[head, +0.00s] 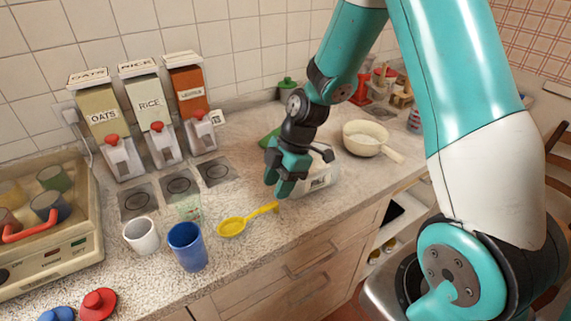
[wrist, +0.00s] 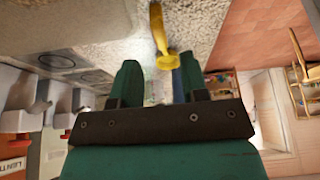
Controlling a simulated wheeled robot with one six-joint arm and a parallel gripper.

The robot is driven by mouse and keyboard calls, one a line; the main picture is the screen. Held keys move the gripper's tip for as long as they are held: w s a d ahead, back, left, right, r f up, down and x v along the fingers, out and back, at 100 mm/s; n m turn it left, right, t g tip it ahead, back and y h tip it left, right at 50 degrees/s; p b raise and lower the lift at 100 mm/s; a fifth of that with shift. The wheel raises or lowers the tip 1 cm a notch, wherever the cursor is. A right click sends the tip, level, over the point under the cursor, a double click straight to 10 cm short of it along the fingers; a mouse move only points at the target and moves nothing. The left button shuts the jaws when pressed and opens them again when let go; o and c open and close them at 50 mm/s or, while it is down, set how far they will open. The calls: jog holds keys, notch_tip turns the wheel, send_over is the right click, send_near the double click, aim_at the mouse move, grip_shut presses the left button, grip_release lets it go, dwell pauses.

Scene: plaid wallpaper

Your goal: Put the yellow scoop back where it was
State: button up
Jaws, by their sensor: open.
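The yellow scoop (head: 233,227) lies on the speckled counter, its bowl to the left and its handle pointing up-right toward my gripper. My gripper (head: 284,188) is open and empty, just above and beyond the handle's end. In the wrist view the scoop's yellow handle (wrist: 157,28) shows ahead of the two green fingers (wrist: 160,66), its end lining up with the gap between them. I cannot tell whether the fingers touch it. Nothing shows where the scoop was before.
A blue cup (head: 187,247), a white cup (head: 141,236) and a clear measuring cup (head: 189,208) stand left of the scoop. A white labelled container (head: 320,178) is close behind my gripper. Oats (head: 98,112), rice (head: 150,103) and red (head: 189,91) dispensers line the wall. A cream pan (head: 364,138) stands right.

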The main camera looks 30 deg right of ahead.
jog(key=v, duration=0.7)
jog(key=s+a+r+m, duration=0.5)
jog(key=s+a, duration=0.1)
jog(key=s, duration=0.3)
jog(key=s+a+r+m, duration=0.5)
jog(key=s+a+m, duration=0.1)
jog(key=s, duration=0.4)
jog(key=shift+a+r+h+b, duration=0.3)
jog(key=shift+a+r+b, duration=0.1)
jog(key=shift+a, duration=0.15)
jog(key=shift+w, duration=0.1)
